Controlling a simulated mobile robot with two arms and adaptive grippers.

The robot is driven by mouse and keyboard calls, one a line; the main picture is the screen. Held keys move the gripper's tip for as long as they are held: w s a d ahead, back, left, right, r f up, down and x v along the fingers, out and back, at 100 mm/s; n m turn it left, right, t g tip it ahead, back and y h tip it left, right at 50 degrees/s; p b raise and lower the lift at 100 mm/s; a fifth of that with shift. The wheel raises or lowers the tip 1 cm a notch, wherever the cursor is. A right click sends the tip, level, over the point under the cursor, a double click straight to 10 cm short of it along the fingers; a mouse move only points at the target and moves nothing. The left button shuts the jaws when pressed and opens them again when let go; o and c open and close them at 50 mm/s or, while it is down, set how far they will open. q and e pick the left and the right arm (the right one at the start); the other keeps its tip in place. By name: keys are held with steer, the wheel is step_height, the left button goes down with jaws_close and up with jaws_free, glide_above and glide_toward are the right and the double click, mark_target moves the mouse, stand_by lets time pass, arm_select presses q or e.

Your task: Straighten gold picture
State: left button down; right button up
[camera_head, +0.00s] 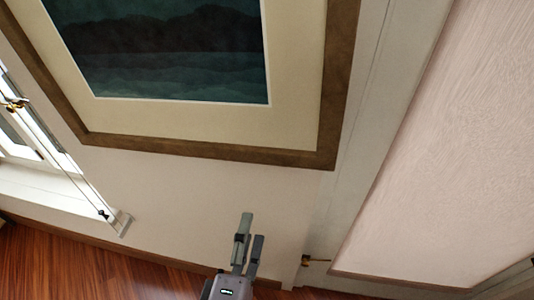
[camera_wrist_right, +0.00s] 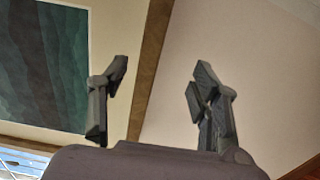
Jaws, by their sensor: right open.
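The picture (camera_head: 205,152) has a brown-gold frame, a cream mat and a dark blue-green landscape. It hangs on the wall in the upper part of the head view, its top cut off. Its bottom edge slopes down to the right there and is not parallel to the skirting. My right gripper (camera_head: 252,230) is below the frame's lower edge in the head view, apart from it in the picture. In the right wrist view the open fingers (camera_wrist_right: 161,74) are empty, with the frame's edge (camera_wrist_right: 151,62) showing between them. Whether they touch it I cannot tell. My left gripper is not in view.
A window (camera_head: 22,150) with a brass handle is at the left. Bare wall (camera_head: 190,200) lies below the frame, above the wooden floor (camera_head: 85,270).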

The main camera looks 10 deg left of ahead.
mark_target(269, 160)
steer(key=w, duration=0.5)
steer(key=w+d, duration=0.1)
steer(key=w, duration=1.1)
steer(key=shift+w+d+r, duration=0.1)
steer(key=shift+d+r, duration=0.15)
steer(key=shift+r, duration=0.1)
steer(key=shift+c, duration=0.2)
jaws_close()
